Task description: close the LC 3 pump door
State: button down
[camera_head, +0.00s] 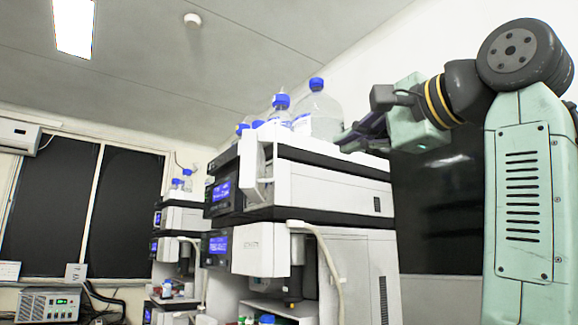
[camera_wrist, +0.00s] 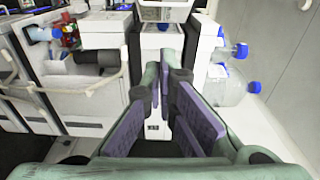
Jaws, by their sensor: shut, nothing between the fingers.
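A white door panel (camera_head: 254,165) stands out from the front of the upper module in the nearer stack and looks open. No label on it is readable, so I cannot tell from lettering that it is LC 3. My gripper (camera_head: 347,138) is above and to the right of the panel in the head view, near the stack's top and apart from the panel. It is shut and empty. I cannot tell which white surface there is the door.
Clear bottles with blue caps (camera_head: 318,112) stand on top of the nearer stack, close to my gripper; they also show in the wrist view (camera_wrist: 230,88). A lower module with a pale tube (camera_head: 328,258) is below. A second stack (camera_head: 183,216) stands farther left.

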jog(key=s+a+p+x, duration=0.1)
jog(key=p+x, duration=0.3)
jog(key=x, duration=0.8)
jog(key=shift+a, duration=0.8)
jog(key=shift+s+a, duration=0.1)
jog(key=shift+s, duration=0.1)
jog(key=shift+s+a+m+t+h+b, duration=0.15)
jog(key=shift+a+m+t+h+b, duration=0.2)
jog(key=shift+a+m+h, duration=0.2)
jog(key=shift+d, duration=0.1)
jog(key=shift+s+a+m+h, duration=0.15)
jog(key=shift+a+m+h, duration=0.1)
jog(key=shift+a+h, duration=0.2)
